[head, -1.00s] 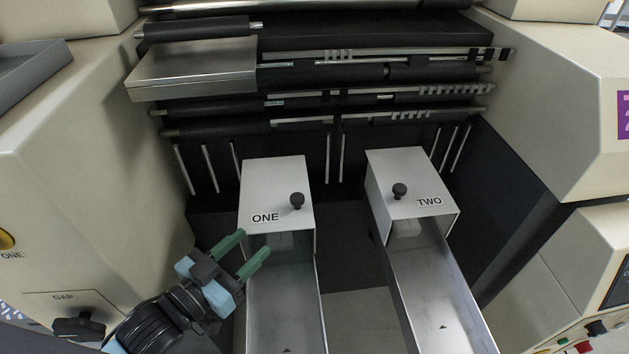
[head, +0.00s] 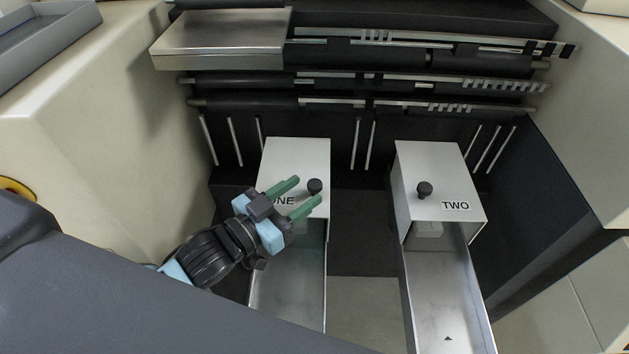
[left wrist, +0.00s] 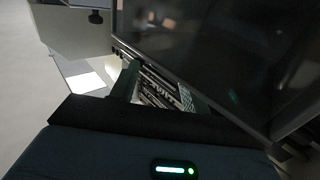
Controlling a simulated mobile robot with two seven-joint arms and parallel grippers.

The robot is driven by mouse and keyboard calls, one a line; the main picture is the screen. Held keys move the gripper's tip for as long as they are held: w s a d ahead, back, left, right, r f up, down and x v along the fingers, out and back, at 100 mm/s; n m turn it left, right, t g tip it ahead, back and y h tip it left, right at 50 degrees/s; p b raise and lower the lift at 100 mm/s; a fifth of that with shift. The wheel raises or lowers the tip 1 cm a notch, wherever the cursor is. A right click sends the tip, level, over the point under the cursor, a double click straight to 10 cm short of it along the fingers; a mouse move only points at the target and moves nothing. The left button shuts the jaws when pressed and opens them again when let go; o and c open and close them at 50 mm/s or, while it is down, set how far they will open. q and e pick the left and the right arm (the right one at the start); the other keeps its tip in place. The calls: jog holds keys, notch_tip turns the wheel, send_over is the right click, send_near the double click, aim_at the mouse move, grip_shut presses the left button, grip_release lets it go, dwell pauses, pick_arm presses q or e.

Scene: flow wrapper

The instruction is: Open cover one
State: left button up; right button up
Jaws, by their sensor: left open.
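Cover one (head: 297,154) is a white box-shaped cover marked ONE, with a black knob (head: 315,186) on its top; it sits at the far end of a metal channel (head: 290,284). The cover looks closed. My left gripper (head: 308,191) is open, its two green fingers pointing at the knob and hiding part of the label. The fingertips appear close to the knob; I cannot tell whether they touch it. In the left wrist view a dark knob (left wrist: 95,17) shows on a pale surface; I cannot tell which cover it is. My right gripper is not in view.
Cover two (head: 425,160), with its own knob (head: 424,190), stands to the right over another channel (head: 448,290). A metal tray (head: 221,44) and dark rollers lie behind. A cream machine wall (head: 120,130) stands to the left.

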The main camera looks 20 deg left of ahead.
aim_at(309, 187)
pick_arm(q)
jog(key=shift+x, duration=2.15)
grip_shut()
